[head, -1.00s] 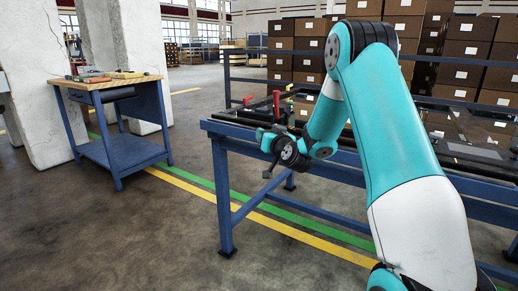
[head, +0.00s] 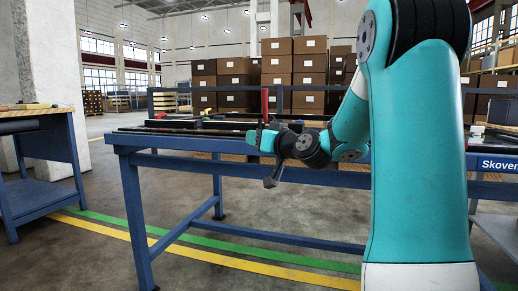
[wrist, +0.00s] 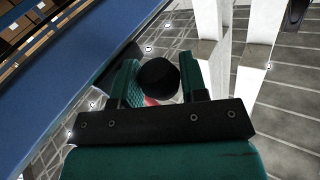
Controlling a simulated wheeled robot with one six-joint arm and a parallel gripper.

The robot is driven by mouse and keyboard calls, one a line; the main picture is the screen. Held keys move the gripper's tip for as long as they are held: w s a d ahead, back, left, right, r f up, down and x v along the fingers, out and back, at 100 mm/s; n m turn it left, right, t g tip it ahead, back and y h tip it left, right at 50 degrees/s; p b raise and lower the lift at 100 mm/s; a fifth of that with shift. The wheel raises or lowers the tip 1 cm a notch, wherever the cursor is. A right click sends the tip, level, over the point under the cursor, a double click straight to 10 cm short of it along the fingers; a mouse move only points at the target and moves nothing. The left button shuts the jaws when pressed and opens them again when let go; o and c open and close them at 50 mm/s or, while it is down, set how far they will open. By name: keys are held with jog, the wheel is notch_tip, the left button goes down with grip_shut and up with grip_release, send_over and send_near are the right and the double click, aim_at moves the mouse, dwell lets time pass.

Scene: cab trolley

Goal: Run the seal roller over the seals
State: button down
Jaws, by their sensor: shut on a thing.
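My gripper (head: 266,140) is at the near edge of the long blue bench (head: 240,168). In the wrist view its fingers (wrist: 158,82) are closed around a dark, round-ended thing with a bit of red beside it, which looks like the seal roller (wrist: 157,76). A red upright piece (head: 264,104) shows just above the gripper in the head view. I cannot tell whether it is part of the held thing or stands on the bench. Long dark strips lie along the bench top; I cannot make out the seals among them.
A smaller blue bench with a wooden top (head: 42,112) stands at the left, with tools on it. Stacked brown boxes (head: 290,62) stand behind the long bench. The floor in front is clear, with green and yellow lines.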

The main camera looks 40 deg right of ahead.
jog(key=shift+s+d, duration=0.2)
jog(key=shift+s, duration=0.2)
jog(key=c, duration=0.7)
grip_release()
